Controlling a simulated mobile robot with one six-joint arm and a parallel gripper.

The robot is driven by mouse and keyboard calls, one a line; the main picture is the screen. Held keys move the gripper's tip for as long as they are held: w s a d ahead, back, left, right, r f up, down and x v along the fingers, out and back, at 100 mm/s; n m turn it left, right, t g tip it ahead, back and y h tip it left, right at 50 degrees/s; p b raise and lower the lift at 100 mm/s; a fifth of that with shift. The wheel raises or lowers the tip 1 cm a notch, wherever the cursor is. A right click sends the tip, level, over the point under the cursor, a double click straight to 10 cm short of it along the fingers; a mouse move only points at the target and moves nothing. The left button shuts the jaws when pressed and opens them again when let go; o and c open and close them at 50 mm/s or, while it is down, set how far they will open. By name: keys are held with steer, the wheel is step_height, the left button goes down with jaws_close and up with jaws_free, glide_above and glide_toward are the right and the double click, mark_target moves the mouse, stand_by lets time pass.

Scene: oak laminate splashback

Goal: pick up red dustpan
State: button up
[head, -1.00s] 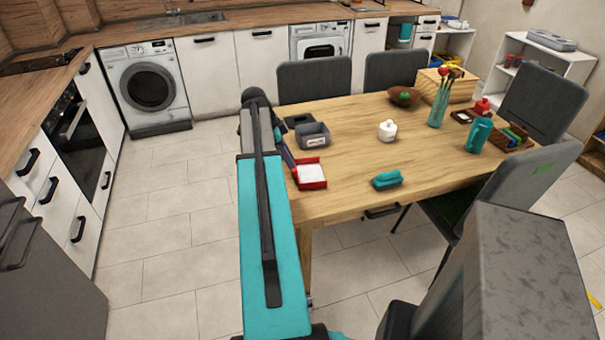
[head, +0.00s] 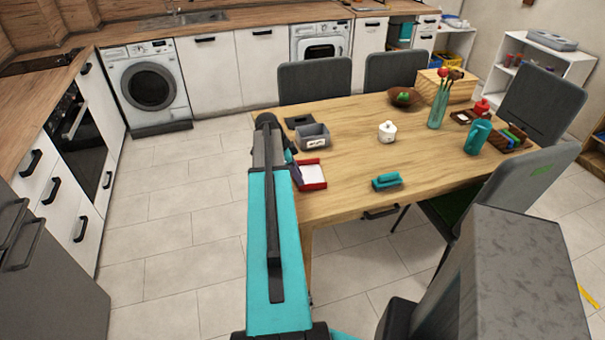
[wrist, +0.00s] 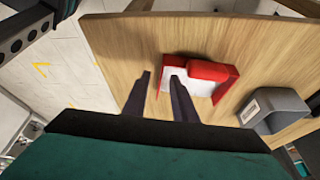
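The red dustpan (head: 314,186), with a white inner face, lies on the near left part of the wooden table. In the wrist view the dustpan (wrist: 212,70) is just ahead and right of my fingers, with its red and white sides showing. My gripper (wrist: 161,75) is open, its two dark fingers spread with nothing held between them. The right fingertip overlaps the dustpan's near edge in that view; I cannot tell whether they touch. In the head view my arm hides most of the gripper, left of the dustpan.
A grey bin (head: 312,136) stands behind the dustpan; it also shows in the wrist view (wrist: 273,108). A teal brush-like object (head: 387,182) lies to the right, and a white lidded pot (head: 387,132) farther back. The table (head: 350,200) is clear between them.

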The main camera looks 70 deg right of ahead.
steer(key=shift+s+f, duration=0.15)
steer(key=shift+f, duration=0.05)
stand_by(0.3)
steer(key=shift+d+p+x, duration=0.15)
steer(key=shift+p+x, duration=0.35)
steer(key=shift+x, duration=0.15)
steer(key=shift+d+p+x, duration=0.15)
steer(key=shift+p+x, duration=0.35)
steer(key=shift+x, duration=0.2)
steer(key=shift+p+x, duration=0.3)
steer(key=shift+x, duration=0.85)
steer(key=shift+c, duration=0.4)
jaws_close()
